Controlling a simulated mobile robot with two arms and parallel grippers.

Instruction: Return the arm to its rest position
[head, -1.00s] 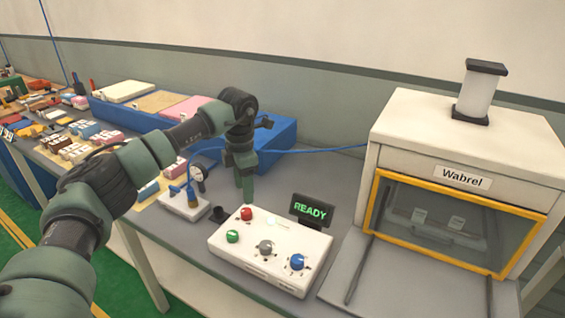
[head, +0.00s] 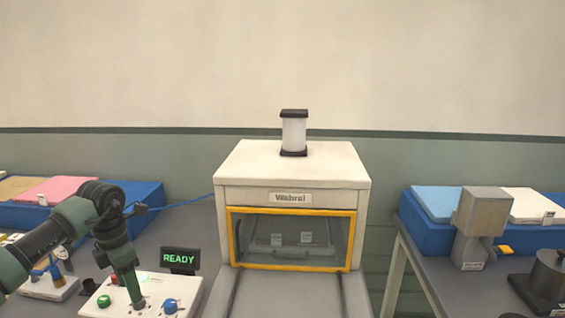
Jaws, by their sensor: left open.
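My left arm comes in from the left and bends down at the wrist. My left gripper (head: 136,301) points down over the white control panel (head: 150,285), in front of its middle part. It holds nothing visible; I cannot tell whether its tips touch the panel. The red button (head: 115,279) and green button (head: 103,300) show left of the gripper, and the blue knob (head: 170,306) shows to its right. My right gripper is not in view.
A display (head: 180,260) reading READY stands behind the panel. The white Wabrel machine (head: 290,180) with a yellow-framed window (head: 292,238) is in the middle. Blue trays stand left (head: 150,198) and right (head: 418,228). A grey-brown block device (head: 481,215) sits on the right table.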

